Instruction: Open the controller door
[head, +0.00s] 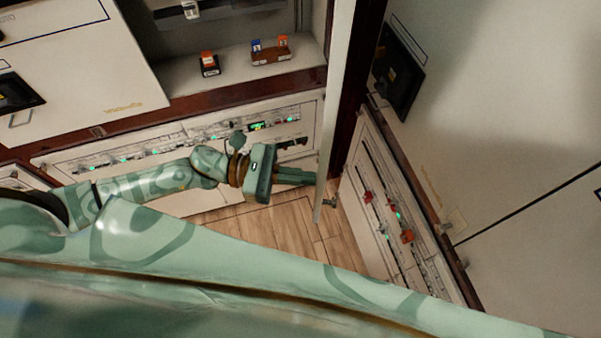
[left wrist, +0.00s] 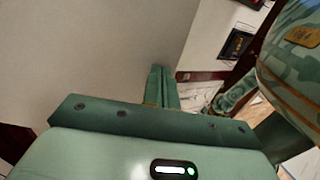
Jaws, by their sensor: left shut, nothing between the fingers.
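The controller door (head: 337,95) shows nearly edge-on in the head view as a tall pale panel. It stands swung out from the open cabinet compartment (head: 175,80). A small latch or handle (head: 330,203) shows near its lower end. My left gripper (head: 314,178) is shut and empty, with its fingertips at the door's left face; whether they touch it I cannot tell. In the left wrist view the shut fingers (left wrist: 162,72) point toward a broad pale panel (left wrist: 90,50), which seems to be the door. My right gripper is not in view.
Inside the compartment are an orange-topped breaker (head: 209,65) and a block with blue and orange parts (head: 270,50). A breaker row (head: 120,155) runs below. Another row (head: 385,215) and a large pale cabinet (head: 500,110) are at right. Wooden floor (head: 285,225) shows below.

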